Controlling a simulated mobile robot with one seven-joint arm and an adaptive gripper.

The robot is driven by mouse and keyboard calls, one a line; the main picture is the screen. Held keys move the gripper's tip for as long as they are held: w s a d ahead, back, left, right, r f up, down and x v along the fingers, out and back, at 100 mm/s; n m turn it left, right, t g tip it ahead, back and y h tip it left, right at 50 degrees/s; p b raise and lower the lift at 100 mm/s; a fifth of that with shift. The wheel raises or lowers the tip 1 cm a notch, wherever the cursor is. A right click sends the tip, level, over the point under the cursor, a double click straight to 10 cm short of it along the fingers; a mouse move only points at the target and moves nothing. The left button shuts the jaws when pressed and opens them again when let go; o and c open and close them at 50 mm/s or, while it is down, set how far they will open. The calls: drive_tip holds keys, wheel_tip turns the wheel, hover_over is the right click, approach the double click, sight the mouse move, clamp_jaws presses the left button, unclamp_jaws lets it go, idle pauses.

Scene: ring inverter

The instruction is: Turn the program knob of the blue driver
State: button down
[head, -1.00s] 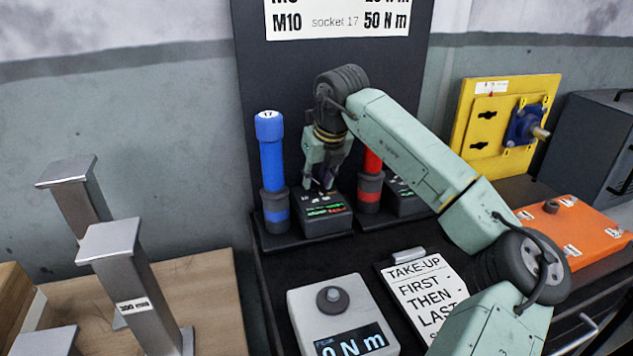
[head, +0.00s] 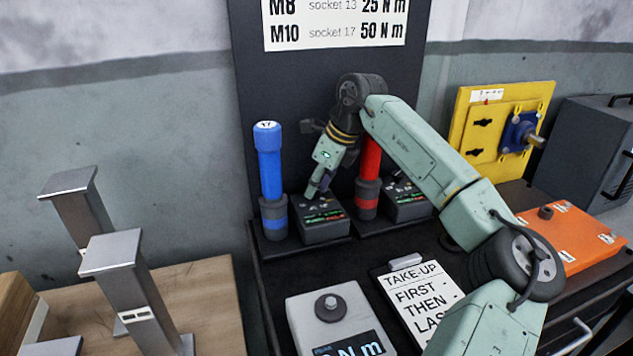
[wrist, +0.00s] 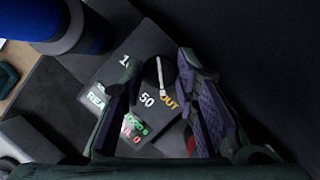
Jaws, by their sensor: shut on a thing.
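The blue driver (head: 268,165) stands upright in its dark holder at the left of the rack; part of it shows at the upper left of the wrist view (wrist: 75,20). Its dark control box (head: 322,228) is just to its right, with a small lit display. The program knob (wrist: 160,74) is dark with a white pointer line, on the box's top among printed marks, "50" and "OUT" readable. My gripper (head: 318,190) is at the box's top, tilted. In the wrist view my gripper's fingers (wrist: 160,66) are on either side of the knob, shut on it.
The red driver (head: 369,165) and a second control box (head: 408,205) stand close to the right. A grey torque tester (head: 338,315) and a printed card (head: 418,300) lie in front. Metal posts (head: 125,275) stand at left.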

idle(0.4)
drive_tip(key=c, duration=1.2)
unclamp_jaws()
drive_tip(key=shift+c, duration=0.2)
drive_tip(key=shift+r, duration=0.1)
wheel_tip(320, 180, up, 10)
